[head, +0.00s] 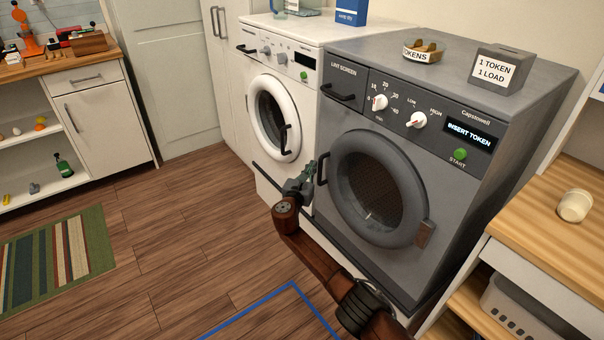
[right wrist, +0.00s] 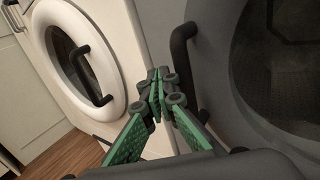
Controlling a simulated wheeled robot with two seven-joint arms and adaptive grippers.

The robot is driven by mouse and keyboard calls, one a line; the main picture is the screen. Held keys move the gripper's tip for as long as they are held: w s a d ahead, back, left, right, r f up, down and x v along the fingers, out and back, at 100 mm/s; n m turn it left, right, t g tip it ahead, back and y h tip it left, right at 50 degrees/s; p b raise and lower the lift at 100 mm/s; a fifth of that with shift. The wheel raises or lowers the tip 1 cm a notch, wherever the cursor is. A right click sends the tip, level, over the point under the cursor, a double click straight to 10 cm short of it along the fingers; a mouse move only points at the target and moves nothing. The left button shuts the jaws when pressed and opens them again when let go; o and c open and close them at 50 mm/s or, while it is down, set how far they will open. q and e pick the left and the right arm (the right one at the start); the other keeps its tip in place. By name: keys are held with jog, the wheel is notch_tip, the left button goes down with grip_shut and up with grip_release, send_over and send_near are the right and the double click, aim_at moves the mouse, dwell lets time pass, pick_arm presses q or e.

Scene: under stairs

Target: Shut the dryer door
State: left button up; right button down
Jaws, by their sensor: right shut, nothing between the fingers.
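The dryer (head: 450,92) is the grey machine with a lint screen label. Its round grey door (head: 346,204) has a dark window and lies at or close to the front panel; I cannot tell whether it is fully latched. The door's dark handle (head: 322,169) is on its left side and also shows in the right wrist view (right wrist: 180,62). My right gripper (head: 311,172) is shut and empty, just left of this handle. In the right wrist view its green fingers (right wrist: 163,86) meet beside the handle; contact is unclear. My left gripper is not in view.
A white washer (head: 284,178) with a round door stands left of the dryer. A token bowl (head: 423,54) and a token box (head: 500,70) sit on the dryer. A wooden-topped counter (head: 540,215) is at the right. The wooden floor at left is clear, with a striped rug (head: 55,257).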

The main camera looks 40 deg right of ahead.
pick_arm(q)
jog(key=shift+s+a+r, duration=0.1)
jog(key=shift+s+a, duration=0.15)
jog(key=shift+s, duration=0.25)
pick_arm(e)
jog(key=w+a, duration=0.2)
jog(key=a, duration=1.2)
jog(key=shift+r, duration=0.3)
